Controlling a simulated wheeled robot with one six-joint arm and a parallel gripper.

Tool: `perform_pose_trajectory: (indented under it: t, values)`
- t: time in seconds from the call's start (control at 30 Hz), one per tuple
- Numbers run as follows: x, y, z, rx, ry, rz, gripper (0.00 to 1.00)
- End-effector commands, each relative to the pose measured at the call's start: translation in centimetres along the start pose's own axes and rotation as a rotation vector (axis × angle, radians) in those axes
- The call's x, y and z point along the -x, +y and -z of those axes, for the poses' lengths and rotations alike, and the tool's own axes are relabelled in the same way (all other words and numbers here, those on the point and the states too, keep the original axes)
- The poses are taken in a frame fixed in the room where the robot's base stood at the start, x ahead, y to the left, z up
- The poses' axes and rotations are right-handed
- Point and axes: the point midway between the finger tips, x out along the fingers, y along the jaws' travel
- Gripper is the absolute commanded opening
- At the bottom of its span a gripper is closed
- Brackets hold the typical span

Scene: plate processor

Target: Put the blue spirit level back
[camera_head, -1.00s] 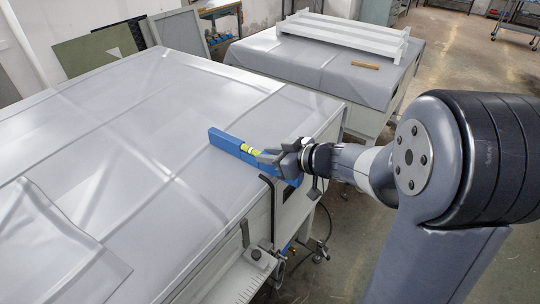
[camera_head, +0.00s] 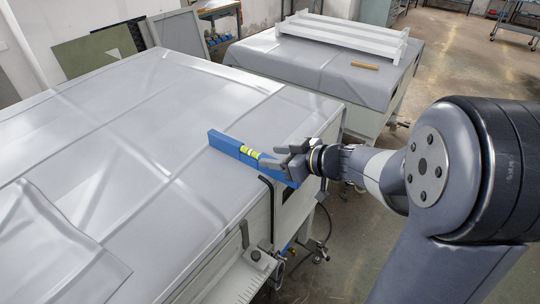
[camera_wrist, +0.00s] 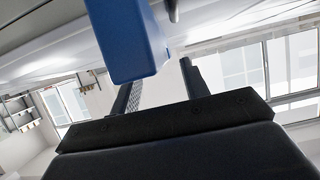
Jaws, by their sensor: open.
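The blue spirit level (camera_head: 226,144) lies along the right edge of the large grey-covered table (camera_head: 120,150) in the head view, with yellow-green vial marks near its middle. Its near end reaches to the table's corner edge. My gripper (camera_head: 284,163) is at that near end, with its fingers open and close beside the level. In the wrist view, the end of the level (camera_wrist: 130,40) fills the upper middle, just beyond and above the open fingers (camera_wrist: 158,92). Contact between fingers and level cannot be told.
A second grey-covered table (camera_head: 300,65) behind holds a white rack (camera_head: 345,36) and a wooden strip (camera_head: 365,65). A metal ruler plate (camera_head: 238,280) and a black lever (camera_head: 267,190) sit at the near table's front side.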

Motion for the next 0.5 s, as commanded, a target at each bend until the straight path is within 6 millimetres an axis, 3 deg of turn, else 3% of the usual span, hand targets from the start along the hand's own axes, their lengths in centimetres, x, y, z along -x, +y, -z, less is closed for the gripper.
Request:
perform_pose_trajectory:
  t: [0.2, 0.5]
  values:
    - [4.8, 0.1, 0.1, 0.000, 0.001, -0.007, 0.43]
    - [8.9, 0.1, 0.0, -0.001, 0.000, -0.003, 0.43]
